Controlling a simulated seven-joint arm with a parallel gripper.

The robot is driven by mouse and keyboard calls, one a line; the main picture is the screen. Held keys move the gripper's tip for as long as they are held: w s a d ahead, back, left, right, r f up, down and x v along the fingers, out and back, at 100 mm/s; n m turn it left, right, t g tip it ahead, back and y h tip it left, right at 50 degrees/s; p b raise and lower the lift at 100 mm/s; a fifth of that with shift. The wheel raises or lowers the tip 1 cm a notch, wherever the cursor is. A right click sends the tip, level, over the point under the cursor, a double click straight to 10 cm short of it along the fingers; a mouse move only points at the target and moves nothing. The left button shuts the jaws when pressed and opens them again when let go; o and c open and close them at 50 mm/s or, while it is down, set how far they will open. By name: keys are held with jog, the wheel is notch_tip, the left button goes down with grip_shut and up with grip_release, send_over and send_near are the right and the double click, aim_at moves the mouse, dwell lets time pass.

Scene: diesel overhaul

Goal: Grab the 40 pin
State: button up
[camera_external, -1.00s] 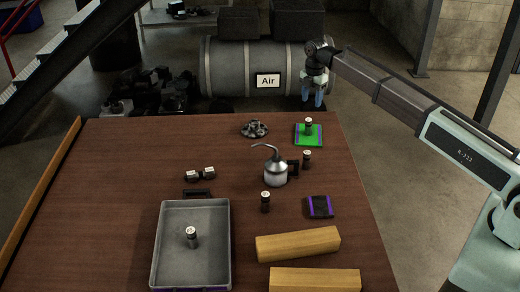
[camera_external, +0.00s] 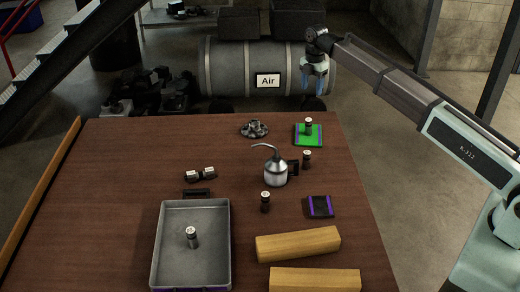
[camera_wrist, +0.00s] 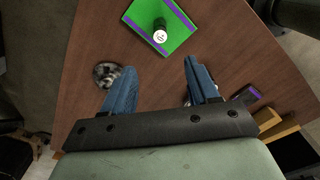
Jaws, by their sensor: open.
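Several short dark pins with white tops are on the table; their numbers are too small to read, so I cannot tell which is the 40 pin. One pin (camera_external: 308,127) stands on a green pad (camera_external: 300,141) at the far right, and it also shows in the wrist view (camera_wrist: 160,34). Another pin (camera_external: 306,160) stands beside the oil can, one pin (camera_external: 265,202) stands nearer the front, and one pin (camera_external: 192,238) stands in the grey tray (camera_external: 223,225). My gripper (camera_external: 313,92) is open and empty, raised beyond the table's far edge. Its blue fingers (camera_wrist: 160,68) are spread below the green pad in the wrist view.
A silver oil can (camera_external: 275,172) stands mid-table. A metal cluster (camera_external: 254,129) lies left of the green pad. Dark cylinders with light ends (camera_external: 200,175) lie behind the tray. A purple-edged dark pad (camera_external: 320,207) and wooden blocks (camera_external: 298,244) are front right. The left table is clear.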

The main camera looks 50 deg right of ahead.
jog(key=s+a, duration=0.2)
jog(key=a, duration=1)
jog(key=s+a, duration=0.2)
jog(key=a, duration=0.9)
send_over(265, 194)
notch_tip(265, 194, down, 6)
jog(key=shift+m, duration=0.3)
jog(key=f, duration=0.8)
jog(key=shift+w+f, duration=0.25)
jog(key=shift+f, duration=0.15)
jog(key=shift+s+f, duration=0.25)
jog(key=shift+f, duration=0.55)
jog(key=shift+s+f, duration=0.15)
jog(key=shift+f, duration=1.7)
grip_shut()
